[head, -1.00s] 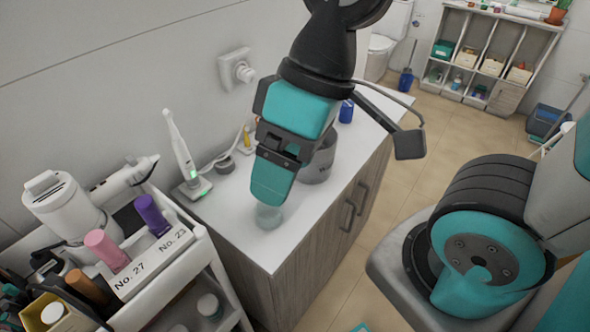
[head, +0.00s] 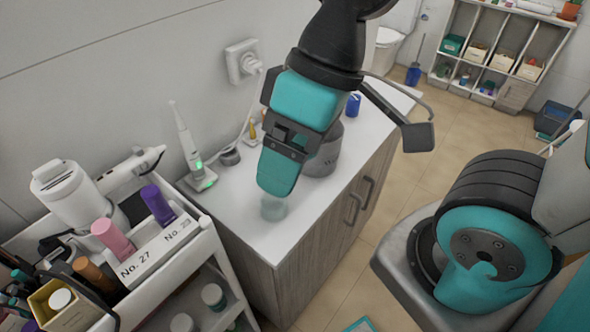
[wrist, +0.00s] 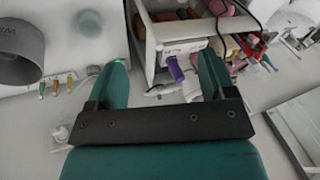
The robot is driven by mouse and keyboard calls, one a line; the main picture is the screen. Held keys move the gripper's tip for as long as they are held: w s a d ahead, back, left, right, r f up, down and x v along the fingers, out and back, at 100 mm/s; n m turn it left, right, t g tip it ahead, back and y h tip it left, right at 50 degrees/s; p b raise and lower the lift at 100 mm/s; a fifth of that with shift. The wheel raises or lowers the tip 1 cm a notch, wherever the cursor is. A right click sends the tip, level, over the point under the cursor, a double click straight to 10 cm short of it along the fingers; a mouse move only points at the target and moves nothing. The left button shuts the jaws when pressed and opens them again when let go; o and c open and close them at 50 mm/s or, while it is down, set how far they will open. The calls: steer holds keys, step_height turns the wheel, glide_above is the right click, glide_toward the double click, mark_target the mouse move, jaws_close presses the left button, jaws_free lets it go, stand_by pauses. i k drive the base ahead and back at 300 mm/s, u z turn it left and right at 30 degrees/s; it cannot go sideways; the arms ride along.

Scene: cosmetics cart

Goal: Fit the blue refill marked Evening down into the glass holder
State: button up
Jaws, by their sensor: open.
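My gripper (head: 277,186) is open, its fingers pointing down over the white counter top. In the wrist view the fingers (wrist: 164,64) are spread, with nothing between them. A blue cylinder (head: 353,105), which looks like the refill, stands at the far end of the counter, well apart from my gripper. Its marking is too small to read.
A grey tub (head: 326,158) stands behind my gripper. An electric toothbrush (head: 186,140) on a lit base and a wall plug with a cord are to the left. A white cart (head: 180,265) with pink and purple bottles stands at the near left.

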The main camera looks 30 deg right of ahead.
mark_target(272, 209)
steer(key=k, duration=1)
steer(key=z, duration=1.5)
steer(key=i, duration=1.9)
steer(key=u, duration=2.1)
